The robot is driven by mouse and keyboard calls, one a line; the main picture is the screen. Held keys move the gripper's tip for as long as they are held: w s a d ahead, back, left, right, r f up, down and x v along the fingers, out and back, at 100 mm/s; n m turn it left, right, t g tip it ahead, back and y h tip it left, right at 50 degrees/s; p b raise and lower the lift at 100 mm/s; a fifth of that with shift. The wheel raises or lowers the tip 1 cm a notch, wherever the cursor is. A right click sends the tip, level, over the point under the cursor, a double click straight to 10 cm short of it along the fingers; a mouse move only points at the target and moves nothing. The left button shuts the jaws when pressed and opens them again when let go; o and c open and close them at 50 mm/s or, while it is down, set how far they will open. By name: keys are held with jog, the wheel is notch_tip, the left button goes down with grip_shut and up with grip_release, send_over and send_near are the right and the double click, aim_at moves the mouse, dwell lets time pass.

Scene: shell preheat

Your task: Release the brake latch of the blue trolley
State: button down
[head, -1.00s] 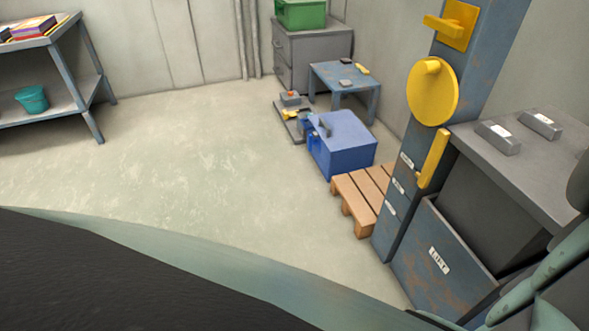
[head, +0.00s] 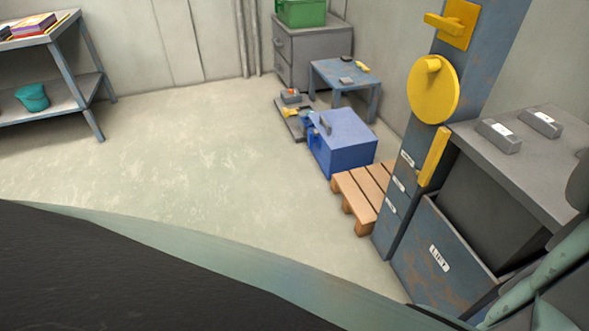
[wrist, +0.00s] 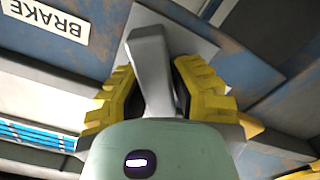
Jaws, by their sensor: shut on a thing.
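In the wrist view, the brake latch is a grey lever (wrist: 151,68) standing between the yellow-padded fingers of my gripper (wrist: 163,85). My gripper is shut on the lever. The lever meets a grey plate on a blue, rust-marked surface (wrist: 240,65), which appears to be part of the blue trolley. A white BRAKE label (wrist: 46,16) shows upside down at the upper left. The head view does not show my gripper or this lever.
In the head view, a rusty blue column (head: 400,190) with yellow controls and a LIFT-labelled bin (head: 430,250) stand at right. A blue box (head: 345,155), a wooden pallet (head: 350,190) and a small table (head: 330,70) lie beyond. The floor (head: 200,150) at centre-left is clear.

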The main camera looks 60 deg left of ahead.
jog(key=m, duration=0.3)
jog(key=shift+a+f+m, duration=0.1)
jog(key=shift+f+m, duration=0.15)
jog(key=shift+m, duration=1.75)
jog(key=c, duration=0.8)
grip_release()
jog(key=shift+r, duration=0.1)
